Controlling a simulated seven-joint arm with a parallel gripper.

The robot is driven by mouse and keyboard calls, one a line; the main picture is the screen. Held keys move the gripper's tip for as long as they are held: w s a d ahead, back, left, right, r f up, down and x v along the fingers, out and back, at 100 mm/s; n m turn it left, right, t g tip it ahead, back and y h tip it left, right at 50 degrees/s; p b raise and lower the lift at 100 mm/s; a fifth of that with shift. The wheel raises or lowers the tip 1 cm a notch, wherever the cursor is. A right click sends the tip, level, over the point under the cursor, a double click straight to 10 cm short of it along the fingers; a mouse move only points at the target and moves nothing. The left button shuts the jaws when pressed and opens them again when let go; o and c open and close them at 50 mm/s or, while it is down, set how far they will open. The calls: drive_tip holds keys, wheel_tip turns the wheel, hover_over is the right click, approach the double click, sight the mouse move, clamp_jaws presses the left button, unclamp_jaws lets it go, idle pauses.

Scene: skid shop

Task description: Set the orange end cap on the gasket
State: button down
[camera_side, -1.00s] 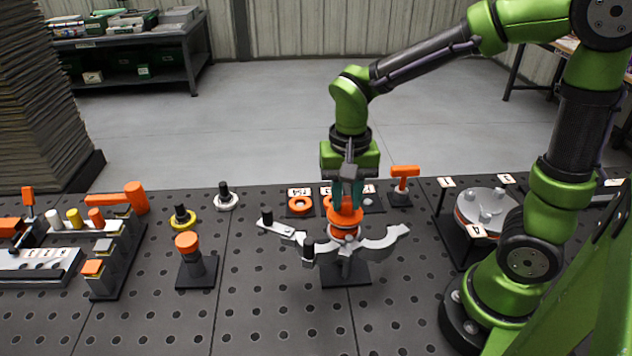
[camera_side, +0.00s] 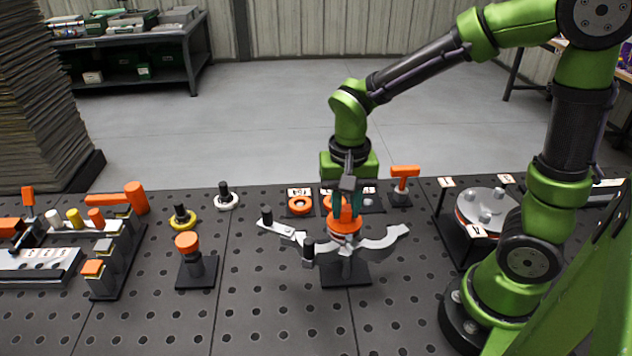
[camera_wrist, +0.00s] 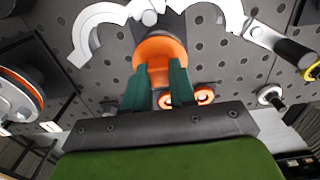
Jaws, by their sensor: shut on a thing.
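The orange end cap (camera_side: 346,224) is at the middle of the grey open-armed clamp (camera_side: 378,243), on top of the clamp's central pipe. My gripper (camera_side: 347,203) points down and is shut on the cap's raised middle. In the wrist view, the green fingers (camera_wrist: 158,92) grip both sides of the cap (camera_wrist: 160,48), and its round flange faces the dark pipe end. The gasket cannot be made out; the cap and fingers cover that spot. I cannot tell whether the cap touches it.
The clamp's curved arms (camera_wrist: 97,27) spread open on both sides. Orange rings (camera_side: 299,204) lie on a dark plate behind. An orange T-handle (camera_side: 404,174) stands behind right, and an orange-topped post (camera_side: 187,243) stands left. The perforated table (camera_side: 260,310) in front is clear.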

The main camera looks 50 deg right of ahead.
drive_tip(key=shift+f, duration=0.25)
drive_tip(key=c, duration=0.6)
unclamp_jaws()
drive_tip(key=shift+r, duration=3.55)
